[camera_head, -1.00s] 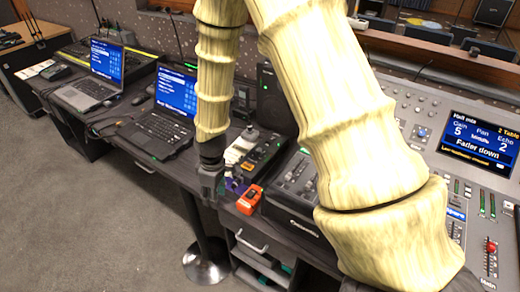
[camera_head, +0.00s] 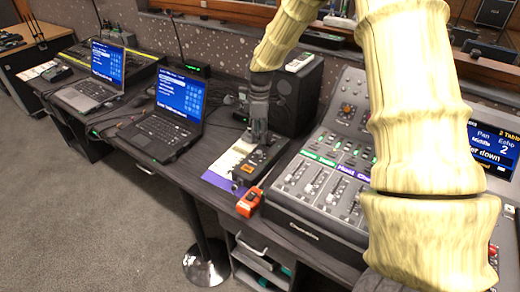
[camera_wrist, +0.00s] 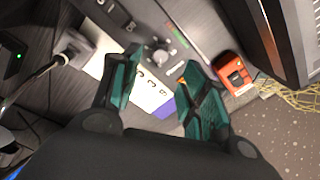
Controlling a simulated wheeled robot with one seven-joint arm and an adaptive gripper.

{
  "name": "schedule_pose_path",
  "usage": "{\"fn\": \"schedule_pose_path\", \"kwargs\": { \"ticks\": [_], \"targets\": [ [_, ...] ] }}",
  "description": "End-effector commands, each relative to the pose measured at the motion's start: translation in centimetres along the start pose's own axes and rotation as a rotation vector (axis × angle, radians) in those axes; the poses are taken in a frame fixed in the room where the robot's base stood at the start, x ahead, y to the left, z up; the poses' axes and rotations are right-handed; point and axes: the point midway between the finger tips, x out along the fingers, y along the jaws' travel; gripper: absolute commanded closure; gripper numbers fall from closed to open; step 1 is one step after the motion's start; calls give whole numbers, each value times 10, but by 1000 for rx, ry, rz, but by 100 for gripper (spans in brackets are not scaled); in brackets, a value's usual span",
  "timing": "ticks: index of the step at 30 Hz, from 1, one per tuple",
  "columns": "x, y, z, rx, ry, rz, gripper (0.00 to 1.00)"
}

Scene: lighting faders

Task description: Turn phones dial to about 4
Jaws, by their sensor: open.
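A black box (camera_head: 268,158) with controls lies on the desk between the right laptop and the mixing console; it also shows in the wrist view (camera_wrist: 128,24). My gripper (camera_head: 258,138) points down over the box in the head view. In the wrist view its two green-lined fingers (camera_wrist: 158,76) are apart, with nothing held between them. Whether they touch the box I cannot tell.
An orange device (camera_head: 249,201) lies at the desk's front edge beside the box; it also shows in the wrist view (camera_wrist: 233,72). A white and purple sheet (camera_head: 226,168) lies left of the box. The mixing console (camera_head: 310,190) stands right, a black speaker (camera_head: 298,95) behind.

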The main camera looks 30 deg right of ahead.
Motion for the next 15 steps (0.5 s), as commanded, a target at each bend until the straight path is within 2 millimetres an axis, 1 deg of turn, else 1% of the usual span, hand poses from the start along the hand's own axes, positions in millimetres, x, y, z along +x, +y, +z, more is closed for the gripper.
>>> {"fn": "schedule_pose_path", "kwargs": {
  "ticks": [3,9,15],
  "targets": [
    [18,-1,0,0,-2,-3,56],
    [46,-1,0,0,-2,-2,56],
    [66,-1,0,0,-1,-1,56]
  ]
}}
